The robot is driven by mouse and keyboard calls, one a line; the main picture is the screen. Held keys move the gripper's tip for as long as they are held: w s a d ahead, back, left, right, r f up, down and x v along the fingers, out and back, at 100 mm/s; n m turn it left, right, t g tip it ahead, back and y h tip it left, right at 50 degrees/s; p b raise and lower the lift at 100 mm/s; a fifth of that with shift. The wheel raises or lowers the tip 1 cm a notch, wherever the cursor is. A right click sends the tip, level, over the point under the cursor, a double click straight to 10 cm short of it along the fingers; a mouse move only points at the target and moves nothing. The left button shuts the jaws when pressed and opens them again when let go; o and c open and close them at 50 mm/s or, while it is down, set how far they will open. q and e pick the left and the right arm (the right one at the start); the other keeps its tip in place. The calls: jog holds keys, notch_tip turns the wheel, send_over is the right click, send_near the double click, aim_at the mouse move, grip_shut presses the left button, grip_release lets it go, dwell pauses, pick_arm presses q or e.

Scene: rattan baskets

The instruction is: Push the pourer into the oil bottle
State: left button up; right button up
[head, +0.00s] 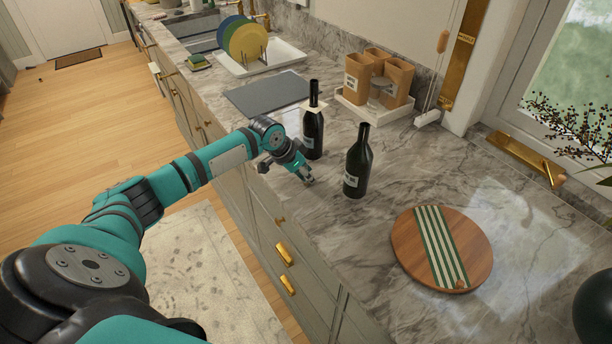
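Two dark bottles stand upright on the marble counter. The nearer bottle (357,165) has a small pale label and an open-looking dark top. The farther bottle (313,133) has a pale collar around its neck and a pale label. I cannot tell which one is the oil bottle. I cannot make out a pourer in the head view. My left gripper (306,177) is low over the counter, left of the nearer bottle and in front of the farther one. Its fingers look apart from both bottles, but they are too small to tell open from shut. My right gripper is out of view.
A round wooden board (408,247) with green and white stripes lies at right. Behind the bottles are a grey mat (262,94) and brown canisters (397,84) on a white tray. A white dish rack (284,57) holds plates. The counter between bottles and board is clear.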

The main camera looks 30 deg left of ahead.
aim_at(305, 180)
pick_arm(q)
jog(key=shift+r, duration=0.1)
jog(key=shift+r, duration=0.2)
jog(key=r+b, duration=0.1)
jog(key=r, duration=0.1)
jog(key=shift+s+d+r+b, duration=0.1)
jog(key=shift+s+r+b, duration=0.25)
jog(key=shift+b, duration=0.05)
jog(key=s+d+r+b, duration=0.1)
jog(key=s+d+b, duration=0.2)
jog(key=s, duration=1.1)
jog(key=d, duration=0.3)
jog(key=shift+r, duration=0.35)
